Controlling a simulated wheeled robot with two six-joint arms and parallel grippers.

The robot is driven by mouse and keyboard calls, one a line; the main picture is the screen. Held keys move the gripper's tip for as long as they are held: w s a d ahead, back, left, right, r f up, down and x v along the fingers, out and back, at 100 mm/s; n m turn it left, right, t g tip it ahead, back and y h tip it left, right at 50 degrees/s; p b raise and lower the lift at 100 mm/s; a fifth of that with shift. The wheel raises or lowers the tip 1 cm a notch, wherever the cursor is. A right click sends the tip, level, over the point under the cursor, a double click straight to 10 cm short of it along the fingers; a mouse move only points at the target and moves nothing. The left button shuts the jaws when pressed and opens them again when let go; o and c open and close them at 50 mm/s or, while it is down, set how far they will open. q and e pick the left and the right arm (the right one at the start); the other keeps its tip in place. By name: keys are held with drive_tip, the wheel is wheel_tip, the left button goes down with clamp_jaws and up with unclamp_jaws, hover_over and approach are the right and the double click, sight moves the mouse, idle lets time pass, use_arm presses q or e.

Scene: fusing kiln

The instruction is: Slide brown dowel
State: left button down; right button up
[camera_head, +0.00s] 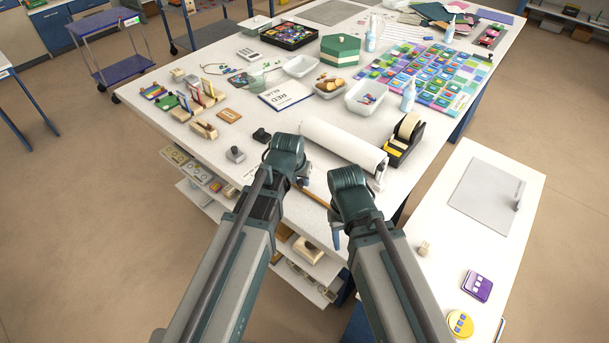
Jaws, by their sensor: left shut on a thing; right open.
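A thin brown dowel (316,198) lies near the front edge of the white table, between my two arms. It runs slanting from my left gripper down toward my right arm, which hides its right part. My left gripper (303,182) is shut on the dowel at its left end; the fingers are small and partly hidden by the wrist. My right gripper (337,238) is open at the table's front edge, below and to the right of the visible dowel, apart from it as far as I can see.
A white paper roll (343,145) lies just behind the grippers, with a black tape dispenser (404,138) at its right. Small dark blocks (235,154) stand left of my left gripper. Shelves (305,250) sit below the table edge. A lower white side table (455,240) stands right.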

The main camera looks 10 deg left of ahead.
use_arm(q)
drive_tip(key=c, duration=0.9)
unclamp_jaws()
use_arm(e)
drive_tip(key=shift+r, duration=0.1)
use_arm(q)
drive_tip(key=p+v, duration=1.2)
drive_tip(key=v, duration=0.2)
drive_tip(key=shift+p, duration=0.4)
use_arm(e)
wheel_tip(320, 180, up, 13)
use_arm(q)
drive_tip(key=shift+f, duration=0.1)
use_arm(e)
drive_tip(key=shift+f, duration=0.25)
